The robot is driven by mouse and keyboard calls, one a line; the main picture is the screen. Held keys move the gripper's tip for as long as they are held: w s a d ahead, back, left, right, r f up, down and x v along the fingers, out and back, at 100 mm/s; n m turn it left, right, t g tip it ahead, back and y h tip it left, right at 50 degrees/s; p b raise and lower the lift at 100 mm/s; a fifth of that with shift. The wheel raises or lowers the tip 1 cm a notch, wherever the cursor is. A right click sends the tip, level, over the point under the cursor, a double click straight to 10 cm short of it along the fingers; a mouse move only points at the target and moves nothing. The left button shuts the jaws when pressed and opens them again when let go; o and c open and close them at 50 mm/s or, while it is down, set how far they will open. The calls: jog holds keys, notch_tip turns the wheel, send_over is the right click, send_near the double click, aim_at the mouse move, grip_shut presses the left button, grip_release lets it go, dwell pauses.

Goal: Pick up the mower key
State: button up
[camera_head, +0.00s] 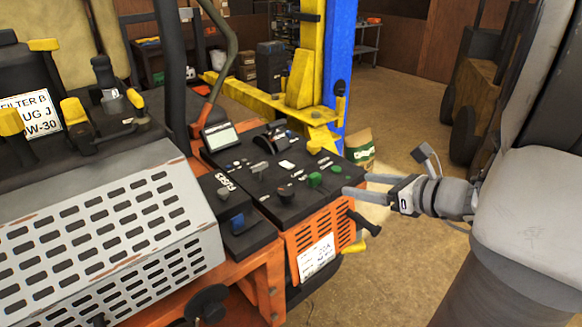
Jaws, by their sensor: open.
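The orange mower's black control panel (270,205) fills the middle of the view, with several small knobs, switches and levers on it. I cannot tell for certain which small part is the mower key.
A black handle (364,226) sticks out below my gripper. A perforated grey cover (95,240) is at left. A yellow and blue lift post (335,75) stands behind the panel. A forklift-like vehicle (470,90) is at back right. Brown floor (400,130) between them is open.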

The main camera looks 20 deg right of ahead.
send_near(317, 177)
jog(key=b+x, duration=0.1)
jog(key=x, duration=0.4)
jog(key=shift+w+f, duration=0.15)
jog(key=shift+f, duration=0.05)
jog(key=x, duration=0.5)
jog(key=shift+w+a, duration=0.15)
jog(key=shift+w, duration=0.1)
grip_shut()
